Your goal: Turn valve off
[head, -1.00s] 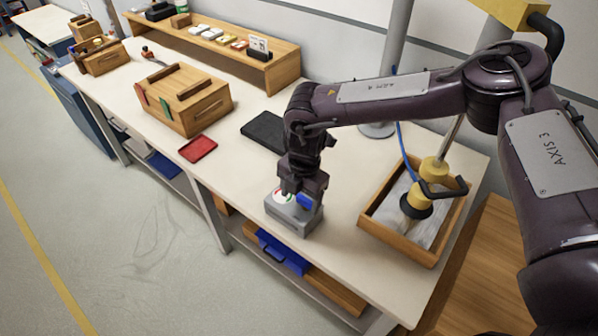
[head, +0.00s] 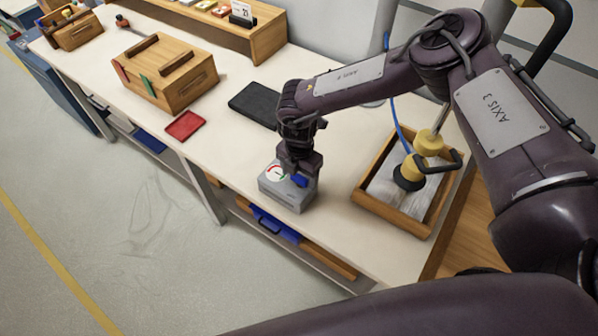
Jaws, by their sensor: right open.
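The valve unit is a grey box (head: 287,197) on the bench near its front edge. A round white dial with red and green marks (head: 275,174) is on its top, and a blue valve handle (head: 300,181) is at its right side. My right gripper (head: 296,175) points down over the box, at the blue handle. Its jaws are open. The fingertips are partly hidden, so I cannot tell whether they touch the handle. My left gripper is not in view.
A wooden tray (head: 359,197) with a yellow and black tool (head: 409,174) stands to the right. A black pad (head: 254,104), a red tray (head: 185,125) and a wooden box (head: 185,92) lie to the left. The bench in front of the tray is clear.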

